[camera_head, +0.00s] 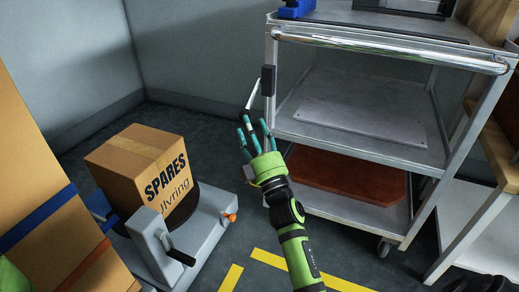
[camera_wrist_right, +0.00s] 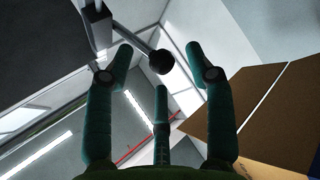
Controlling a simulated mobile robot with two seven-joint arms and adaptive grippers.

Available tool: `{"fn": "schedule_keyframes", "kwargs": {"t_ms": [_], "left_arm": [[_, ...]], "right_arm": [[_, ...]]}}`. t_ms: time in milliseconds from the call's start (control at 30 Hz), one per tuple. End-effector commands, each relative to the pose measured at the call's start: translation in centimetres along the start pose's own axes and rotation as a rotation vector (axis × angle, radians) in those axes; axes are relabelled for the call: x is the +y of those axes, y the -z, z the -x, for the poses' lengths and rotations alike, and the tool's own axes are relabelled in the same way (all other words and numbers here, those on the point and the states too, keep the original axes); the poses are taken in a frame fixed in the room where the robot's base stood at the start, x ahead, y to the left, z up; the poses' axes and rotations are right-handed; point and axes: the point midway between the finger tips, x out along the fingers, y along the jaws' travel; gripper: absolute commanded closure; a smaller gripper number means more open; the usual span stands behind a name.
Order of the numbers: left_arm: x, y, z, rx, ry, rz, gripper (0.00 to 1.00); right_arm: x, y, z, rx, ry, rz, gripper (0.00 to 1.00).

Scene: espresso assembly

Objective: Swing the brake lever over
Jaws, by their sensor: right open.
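The brake lever (camera_head: 253,95) is a thin light rod. It slants down and left from a dark block (camera_head: 268,80) on the left front post of the metal cart. In the right wrist view the lever (camera_wrist_right: 138,40) ends in a round black knob (camera_wrist_right: 161,62). My right gripper (camera_head: 254,122) is just below the lever's lower end, its green fingers pointing up. The fingers are spread open, and the knob shows between the fingertips in the wrist view. I cannot tell whether any finger touches it. My left gripper is not in view.
The metal cart (camera_head: 390,50) has shelves, with a reddish-brown slab (camera_head: 345,178) low down. A SPARES carton (camera_head: 145,165) sits on a grey floor device (camera_head: 205,240) with a black handle (camera_head: 180,257). Larger cartons (camera_head: 40,190) stand at left. Floor between is clear, with yellow tape (camera_head: 300,272).

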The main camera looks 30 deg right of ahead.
Motion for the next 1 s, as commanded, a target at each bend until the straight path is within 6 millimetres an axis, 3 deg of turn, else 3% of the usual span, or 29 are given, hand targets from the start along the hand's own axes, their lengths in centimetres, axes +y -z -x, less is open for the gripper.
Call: {"fn": "schedule_keyframes", "kwargs": {"t_ms": [100, 300, 500, 767, 900, 1000], "left_arm": [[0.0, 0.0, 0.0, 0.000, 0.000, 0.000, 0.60], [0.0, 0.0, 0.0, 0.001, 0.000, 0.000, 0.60], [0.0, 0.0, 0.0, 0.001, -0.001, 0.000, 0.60], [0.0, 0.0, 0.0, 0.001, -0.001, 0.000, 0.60], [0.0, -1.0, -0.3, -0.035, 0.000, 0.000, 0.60], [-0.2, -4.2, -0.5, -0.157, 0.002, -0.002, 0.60]], "right_arm": [[-0.1, 0.0, 2.9, -0.003, 0.003, -0.002, 0.45], [-0.1, 0.1, 6.4, 0.000, 0.002, -0.001, 0.45], [0.0, 0.2, 7.8, 0.004, -0.001, 0.000, 0.45], [0.0, 0.2, 8.0, 0.004, -0.001, 0.001, 0.45], [0.7, 0.9, 7.6, 0.010, -0.001, -0.009, 0.97], [2.6, 3.1, 6.6, 0.032, 0.004, -0.047, 1.00]]}}
